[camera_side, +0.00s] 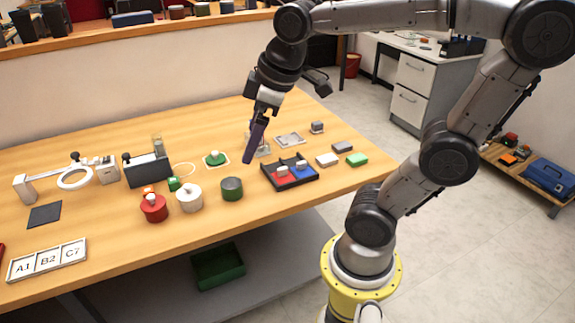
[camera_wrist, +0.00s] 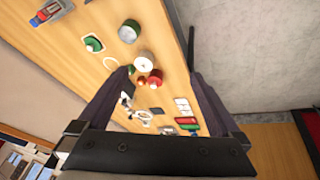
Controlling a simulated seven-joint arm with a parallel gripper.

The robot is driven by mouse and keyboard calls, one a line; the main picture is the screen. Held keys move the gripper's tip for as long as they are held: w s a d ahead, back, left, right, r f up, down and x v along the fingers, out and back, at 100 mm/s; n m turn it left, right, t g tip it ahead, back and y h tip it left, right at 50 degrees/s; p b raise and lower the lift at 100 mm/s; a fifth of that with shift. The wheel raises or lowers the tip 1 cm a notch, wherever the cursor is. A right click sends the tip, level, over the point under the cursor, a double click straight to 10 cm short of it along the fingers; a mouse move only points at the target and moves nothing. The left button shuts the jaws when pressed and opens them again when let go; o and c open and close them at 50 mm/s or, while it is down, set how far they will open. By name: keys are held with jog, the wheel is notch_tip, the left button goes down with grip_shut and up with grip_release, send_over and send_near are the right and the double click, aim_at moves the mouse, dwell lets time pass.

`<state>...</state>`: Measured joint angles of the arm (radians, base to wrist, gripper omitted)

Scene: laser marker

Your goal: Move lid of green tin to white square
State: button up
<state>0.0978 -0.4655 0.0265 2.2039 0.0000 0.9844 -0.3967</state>
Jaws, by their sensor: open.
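The green lid (camera_side: 215,157) with a pale knob lies on the white square (camera_side: 225,163) toward the back middle of the table. It also shows in the wrist view, where the green lid (camera_wrist: 92,44) sits at upper left. The green tin (camera_side: 232,190) stands in front of it without a lid, its top grey; the tin (camera_wrist: 128,32) is at the top in the wrist view. My gripper (camera_side: 248,158) is above the table, to the right of the lid and clear of it. Its jaws are open and nothing is between them.
A red tin (camera_side: 154,208) and a white tin (camera_side: 189,198) stand left of the green tin, both lidded. A black tray (camera_side: 290,183) with red and blue parts is to the right. A dark device (camera_side: 148,170) and a ring magnifier (camera_side: 75,178) stand at left.

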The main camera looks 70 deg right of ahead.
jog(key=s+a+f+m+t, duration=0.1)
jog(key=s+a+f+m, duration=0.1)
jog(key=s, duration=0.5)
jog(key=shift+s+a+f+m, duration=0.2)
jog(key=shift+f+m, duration=0.5)
jog(key=shift+f, duration=0.4)
